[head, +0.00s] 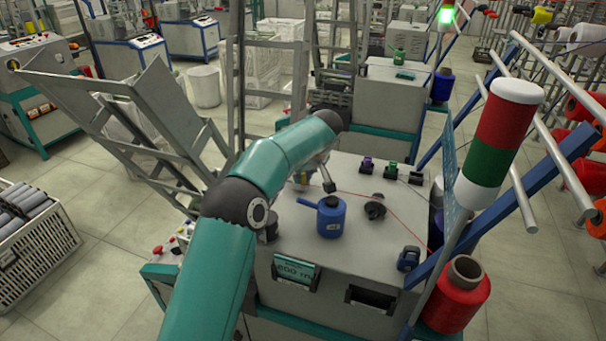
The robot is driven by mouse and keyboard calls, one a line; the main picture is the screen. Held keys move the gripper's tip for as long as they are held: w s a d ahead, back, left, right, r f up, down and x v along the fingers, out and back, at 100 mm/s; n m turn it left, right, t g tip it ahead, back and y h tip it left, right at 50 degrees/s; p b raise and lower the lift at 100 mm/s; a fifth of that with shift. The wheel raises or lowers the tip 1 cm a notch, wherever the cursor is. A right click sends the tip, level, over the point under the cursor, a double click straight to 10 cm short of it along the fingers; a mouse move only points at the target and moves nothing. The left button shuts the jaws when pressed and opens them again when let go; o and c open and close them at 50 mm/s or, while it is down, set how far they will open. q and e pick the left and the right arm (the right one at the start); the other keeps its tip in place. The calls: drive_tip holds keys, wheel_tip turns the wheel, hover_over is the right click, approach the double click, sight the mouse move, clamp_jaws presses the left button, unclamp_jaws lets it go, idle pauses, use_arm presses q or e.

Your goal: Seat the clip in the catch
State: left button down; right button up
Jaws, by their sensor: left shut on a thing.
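My left arm reaches over the machine's pale top (290,245), and its wrist bends down at the far end. A thin red thread (400,216) runs from near this tip to the right across the top. I cannot tell the clip or the catch for sure. My right gripper is not in view.
A blue can with a spout (331,219) stands below the gripper, and a dark round fitting (375,207) is right of it. A red cone (457,297) and a signal lamp (503,128) stand at the right.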

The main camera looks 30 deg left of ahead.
use_arm(q)
drive_tip(key=c, duration=0.9)
unclamp_jaws()
drive_tip(key=shift+r, duration=0.15)
drive_tip(key=v, duration=1.1)
drive_tip(key=shift+d+r, duration=0.15)
drive_tip(key=shift+r, duration=0.1)
